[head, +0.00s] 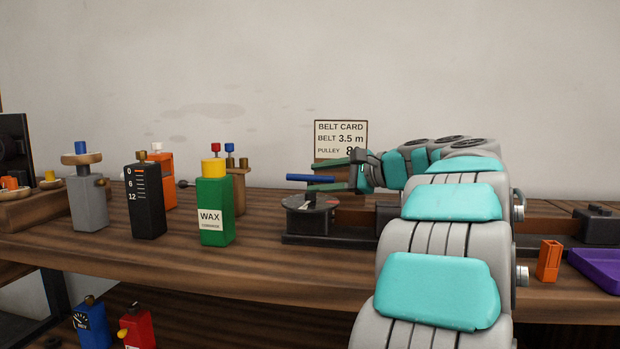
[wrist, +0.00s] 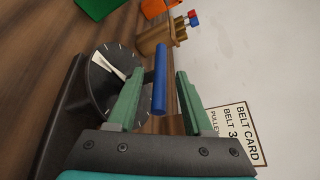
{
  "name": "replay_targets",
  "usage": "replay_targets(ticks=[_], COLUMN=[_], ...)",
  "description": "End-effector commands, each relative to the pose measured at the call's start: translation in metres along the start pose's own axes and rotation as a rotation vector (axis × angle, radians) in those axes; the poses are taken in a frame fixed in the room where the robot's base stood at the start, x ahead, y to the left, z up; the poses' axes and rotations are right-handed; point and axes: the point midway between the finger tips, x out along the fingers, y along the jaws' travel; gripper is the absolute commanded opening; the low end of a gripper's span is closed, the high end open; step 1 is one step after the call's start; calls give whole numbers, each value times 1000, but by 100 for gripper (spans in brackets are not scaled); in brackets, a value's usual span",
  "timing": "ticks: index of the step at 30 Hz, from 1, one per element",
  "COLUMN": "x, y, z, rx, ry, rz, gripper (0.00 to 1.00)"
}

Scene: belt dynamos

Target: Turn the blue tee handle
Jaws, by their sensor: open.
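The blue tee handle (head: 311,178) is a horizontal blue bar above a dark round dial with a pale pointer (head: 308,202), on a dark base on the bench. It also shows in the wrist view (wrist: 160,79), beside the dial (wrist: 118,75). My gripper (head: 328,174) is at the handle's right end in the head view, with its green fingers apart. In the wrist view my gripper (wrist: 158,85) has one finger on each side of the blue bar, with gaps visible between bar and fingers.
A green wax bottle (head: 215,208) and a black scaled block (head: 147,200) stand left of the dial. A belt card (head: 341,132) stands behind my gripper. An orange holder (head: 548,261) and a purple tray (head: 598,266) lie right. Bench in front of the dial is clear.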

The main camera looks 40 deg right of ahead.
Motion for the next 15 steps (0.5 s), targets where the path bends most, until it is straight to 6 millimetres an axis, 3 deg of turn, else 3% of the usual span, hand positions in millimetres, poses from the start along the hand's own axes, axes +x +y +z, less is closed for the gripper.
replay_targets(ticks=[6,15], x=[22,27], y=[0,0], z=[0,0], rx=[0,0], ry=[-1,-1], rz=[2,0], gripper=[51,51])
